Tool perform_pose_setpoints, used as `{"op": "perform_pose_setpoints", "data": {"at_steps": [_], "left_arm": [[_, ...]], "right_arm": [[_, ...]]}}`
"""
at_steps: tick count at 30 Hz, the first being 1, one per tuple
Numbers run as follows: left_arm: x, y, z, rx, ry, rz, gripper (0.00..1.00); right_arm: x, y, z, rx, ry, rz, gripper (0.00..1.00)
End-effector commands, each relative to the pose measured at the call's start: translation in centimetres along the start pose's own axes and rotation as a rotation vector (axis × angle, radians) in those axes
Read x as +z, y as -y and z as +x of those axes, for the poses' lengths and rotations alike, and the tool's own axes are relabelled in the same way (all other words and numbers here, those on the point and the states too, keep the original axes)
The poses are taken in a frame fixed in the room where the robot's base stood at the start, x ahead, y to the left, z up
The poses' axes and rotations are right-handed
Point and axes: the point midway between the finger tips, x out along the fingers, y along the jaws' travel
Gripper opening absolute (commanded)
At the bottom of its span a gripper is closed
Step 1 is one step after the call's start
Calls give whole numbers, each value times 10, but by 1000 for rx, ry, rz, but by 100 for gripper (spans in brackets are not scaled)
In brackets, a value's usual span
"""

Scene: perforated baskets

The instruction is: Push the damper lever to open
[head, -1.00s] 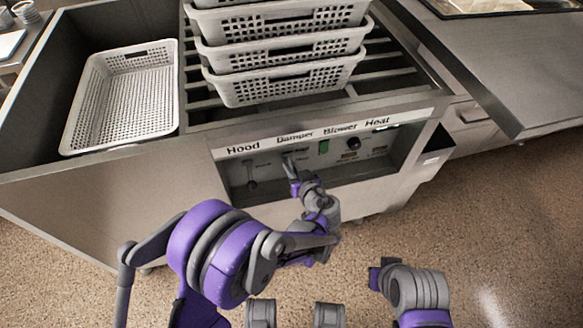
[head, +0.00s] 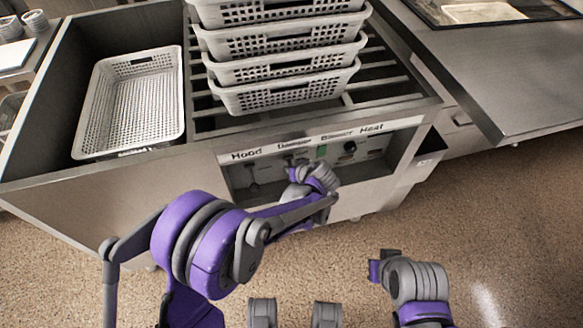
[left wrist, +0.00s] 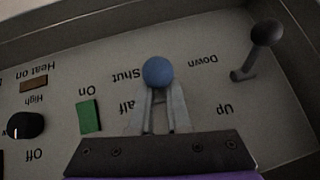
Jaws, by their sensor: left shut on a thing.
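The damper lever ends in a blue ball knob (left wrist: 158,72) on the control panel. In the left wrist view the panel's lettering is upside down, and the knob shows beside the word "Shut", with a partly hidden "Half" nearer the gripper. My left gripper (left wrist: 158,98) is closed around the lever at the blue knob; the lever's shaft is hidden. In the head view my left wrist (head: 316,178) is against the panel and covers the damper lever. My right gripper (head: 376,270) is low on the right, above the floor and away from the panel; its jaw opening is unclear.
A black-knobbed hood lever (left wrist: 267,34) stands beside the damper. The green blower switch (left wrist: 88,115) and black heat dial (left wrist: 26,125) are on the other side. Stacked white baskets (head: 290,92) stand above the panel, and another basket (head: 84,112) is in the left well. Floor at right is clear.

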Motion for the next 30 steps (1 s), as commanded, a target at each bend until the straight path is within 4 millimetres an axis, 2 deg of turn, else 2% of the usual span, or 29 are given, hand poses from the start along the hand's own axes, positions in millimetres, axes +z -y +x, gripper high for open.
{"op": "perform_pose_setpoints", "data": {"at_steps": [10, 26, 27, 30], "left_arm": [[-4, 2, -6, 18, 151, 23, 0], [-4, 2, -6, 20, 177, 28, 0], [-4, 2, -6, 20, 177, 28, 20], [-4, 2, -6, 20, 176, 27, 38]], "right_arm": [[-4, 0, -13, 0, -5, 0, 0], [-5, 0, -14, 0, -5, 0, 0], [-5, 0, -14, 0, -5, 0, 0], [-5, 0, -14, 0, -5, 0, 0]]}}
